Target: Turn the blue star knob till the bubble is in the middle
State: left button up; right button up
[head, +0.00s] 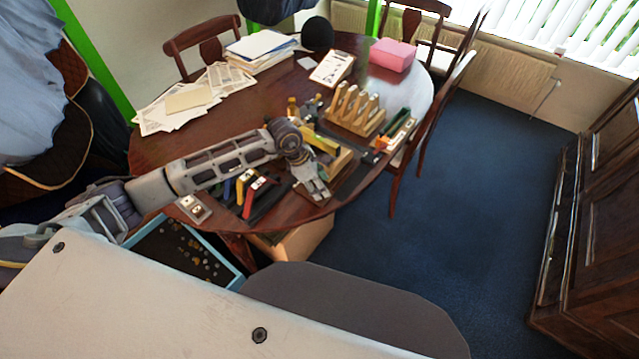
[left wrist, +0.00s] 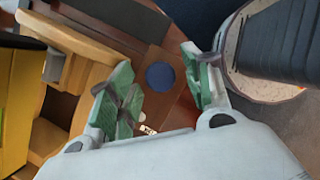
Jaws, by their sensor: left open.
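The blue knob (left wrist: 160,76) shows in the left wrist view as a small round blue disc on a brown wooden surface. Its star outline is too small to make out. My left gripper (left wrist: 160,92) has its two green-padded fingers spread, with the knob seen in the gap between them and apart from both pads. In the head view my left gripper (head: 318,193) points down over the near edge of the table and hides the knob. A small pale marked piece (left wrist: 148,129) lies near the gripper's palm; I cannot tell if it is the bubble level. My right gripper is not in view.
A wooden stand (left wrist: 80,45) is close beside the left finger. On the table (head: 160,155) are a wooden peg rack (head: 356,108), a pink box (head: 392,55), papers (head: 262,46) and several tools. Blue carpet (head: 460,180) lies open to the right.

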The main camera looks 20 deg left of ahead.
pick_arm(q)
jog(key=shift+m+g, duration=0.3)
jog(key=shift+m, duration=0.5)
